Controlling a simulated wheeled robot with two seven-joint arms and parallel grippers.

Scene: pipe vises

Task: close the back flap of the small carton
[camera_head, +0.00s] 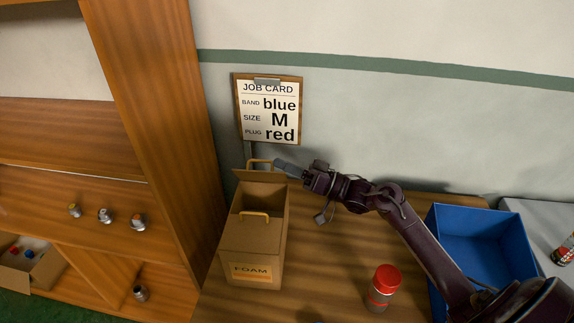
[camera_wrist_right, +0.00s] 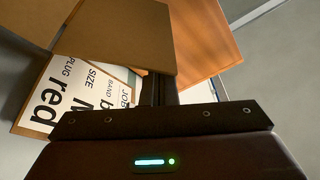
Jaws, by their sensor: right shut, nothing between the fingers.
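The small carton (camera_head: 237,243) is brown, has a FOAM label on its front, and stands on the wooden bench. Its back flap (camera_head: 258,177) stands up at the far edge, with a yellow handle (camera_head: 260,161) showing above it. A front flap with a second yellow handle (camera_head: 254,213) lies over the near part of the top; a dark gap shows behind it. My right gripper (camera_head: 279,163) is shut and empty, its tips close to the back flap's upper right; I cannot tell whether they touch. The right wrist view shows the shut fingers (camera_wrist_right: 158,90) beside brown cardboard (camera_wrist_right: 125,35). My left gripper is not in view.
A job card (camera_head: 268,110) hangs on the wall behind the carton. A tall wooden shelf (camera_head: 155,120) stands close on the left. A red-capped bottle (camera_head: 382,288) and a blue bin (camera_head: 480,235) are to the right. Bare bench lies between carton and bottle.

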